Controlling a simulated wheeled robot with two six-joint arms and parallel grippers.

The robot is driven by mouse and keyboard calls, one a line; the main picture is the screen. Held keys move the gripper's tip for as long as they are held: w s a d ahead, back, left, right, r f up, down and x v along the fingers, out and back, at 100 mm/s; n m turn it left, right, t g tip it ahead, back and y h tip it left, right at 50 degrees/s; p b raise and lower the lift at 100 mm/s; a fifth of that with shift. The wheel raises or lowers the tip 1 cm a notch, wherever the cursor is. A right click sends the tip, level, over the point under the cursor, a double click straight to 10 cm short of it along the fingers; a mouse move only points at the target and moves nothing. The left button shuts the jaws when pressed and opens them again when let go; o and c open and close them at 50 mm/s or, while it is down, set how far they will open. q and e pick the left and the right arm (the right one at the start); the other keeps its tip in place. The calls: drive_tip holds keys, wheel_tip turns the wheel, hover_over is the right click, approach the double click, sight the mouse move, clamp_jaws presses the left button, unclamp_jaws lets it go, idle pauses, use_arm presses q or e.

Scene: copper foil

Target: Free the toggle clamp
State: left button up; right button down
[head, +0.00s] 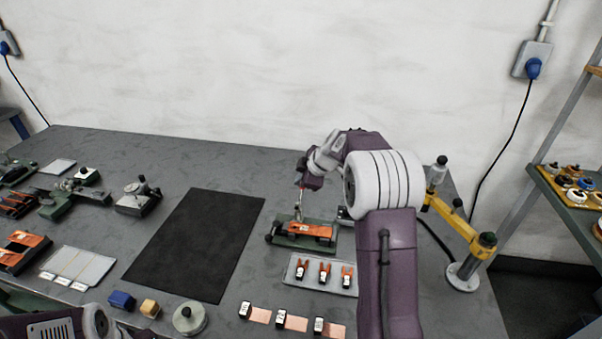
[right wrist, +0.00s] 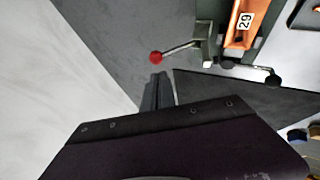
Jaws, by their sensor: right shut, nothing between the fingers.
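The toggle clamp's green base (head: 283,241) stands on the table in the middle right of the head view, with an orange part (head: 309,229) on it. In the right wrist view the orange part (right wrist: 243,24) bears a label reading 29. A metal lever (right wrist: 179,49) ends in a red ball knob (right wrist: 156,57). My right gripper (head: 301,186) is above the clamp, close to the knob. In the right wrist view its fingers (right wrist: 158,78) are together and empty, with the knob just beyond their tips. My left arm shows at the lower left; its fingers are out of view.
A grey tray (head: 293,272) with several orange-tipped pieces lies in front of the clamp. A black mat (head: 195,245) lies to the left, mostly clear. A yellow-jointed stand (head: 458,228) is to the right. More fixtures (head: 137,198) fill the left side.

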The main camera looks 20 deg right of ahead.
sight(301, 196)
drive_tip(key=shift+w+d+f, duration=0.1)
drive_tip(key=shift+d+f, duration=0.35)
drive_tip(key=shift+f, duration=0.15)
drive_tip(key=shift+w+d+f+g+b, duration=0.35)
drive_tip(key=shift+w+d+f, duration=0.1)
drive_tip(key=shift+d+f, duration=0.1)
drive_tip(key=shift+s+f+y, duration=0.15)
drive_tip(key=shift+y, duration=0.15)
